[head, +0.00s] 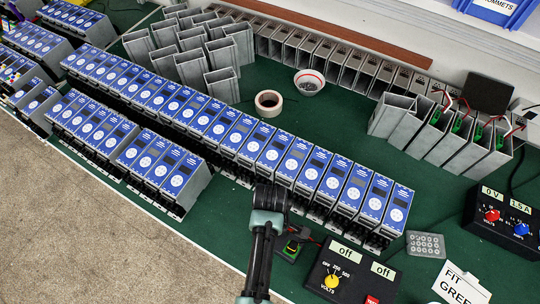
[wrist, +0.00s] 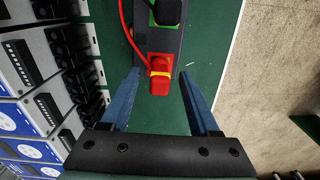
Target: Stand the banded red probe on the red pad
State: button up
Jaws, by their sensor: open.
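The banded red probe (wrist: 159,83) shows in the wrist view, red with a yellow band and a red cable curving up to the left. It lies at the near end of a dark unit with a green part (wrist: 165,14). My gripper (wrist: 159,73) is open, its two blue fingers on either side of the probe, with a gap on each side.
Blue-faced units (head: 243,130) stand in long rows on the green bench. A meter box (head: 350,277) with a yellow knob stands at the front right, a power supply (head: 505,215) farther right.

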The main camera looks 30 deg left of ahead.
notch_tip(320, 180, up, 12)
jog(key=b, duration=0.1)
jog(key=shift+r, duration=0.25)
dwell(0.5)
